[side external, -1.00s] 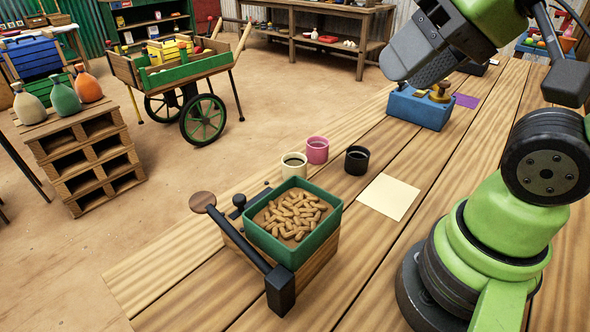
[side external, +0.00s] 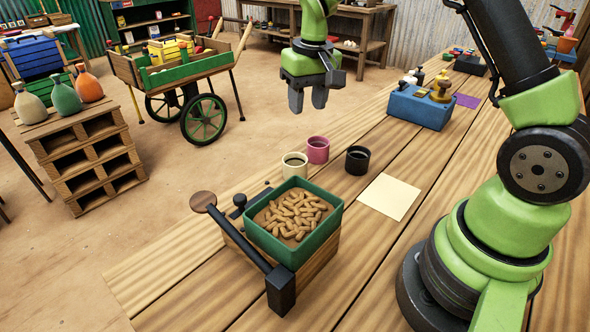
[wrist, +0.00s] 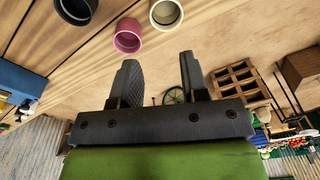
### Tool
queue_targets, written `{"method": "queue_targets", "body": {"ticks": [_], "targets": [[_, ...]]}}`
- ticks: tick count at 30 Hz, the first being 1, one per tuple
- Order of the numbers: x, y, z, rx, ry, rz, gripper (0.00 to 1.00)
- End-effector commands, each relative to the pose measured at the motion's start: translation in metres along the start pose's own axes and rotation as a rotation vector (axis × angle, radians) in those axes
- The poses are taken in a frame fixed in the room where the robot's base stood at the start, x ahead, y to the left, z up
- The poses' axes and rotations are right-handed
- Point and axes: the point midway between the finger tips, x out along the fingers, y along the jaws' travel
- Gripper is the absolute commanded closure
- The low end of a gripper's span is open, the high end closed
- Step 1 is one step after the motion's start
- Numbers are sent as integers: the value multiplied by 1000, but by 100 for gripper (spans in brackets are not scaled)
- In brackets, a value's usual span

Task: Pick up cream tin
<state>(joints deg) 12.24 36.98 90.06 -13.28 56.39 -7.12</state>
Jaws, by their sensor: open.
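The cream tin (side external: 294,166) is a small open-topped cup with a dark inside. It stands on the plank table just behind the green tray and beside the pink tin (side external: 318,150). In the wrist view the cream tin (wrist: 166,13) is at the top edge, partly cut off, beyond the fingertips. My gripper (side external: 308,108) is open and empty, pointing down, well above the tins and behind them in the side view. In the wrist view my gripper (wrist: 156,58) shows both fingers apart with nothing between them.
A black tin (side external: 357,160) stands right of the pink one. A green tray (side external: 327,226) of brown pellets sits on a balance with a lever (side external: 240,238) in front. A cream card (side external: 389,196) lies on the table, and a blue block (side external: 420,108) stands farther back.

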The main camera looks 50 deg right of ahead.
Motion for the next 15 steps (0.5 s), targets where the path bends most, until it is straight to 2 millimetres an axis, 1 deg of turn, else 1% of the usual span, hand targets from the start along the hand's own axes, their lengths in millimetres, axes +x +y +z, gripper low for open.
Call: {"method": "queue_targets", "body": {"ticks": [1,3,7,15], "targets": [[18,5,-5,2,-28,11,59],[34,10,-9,-1,-51,23,59],[52,14,-12,-3,-73,33,59],[91,16,-10,-3,-82,36,59]]}}
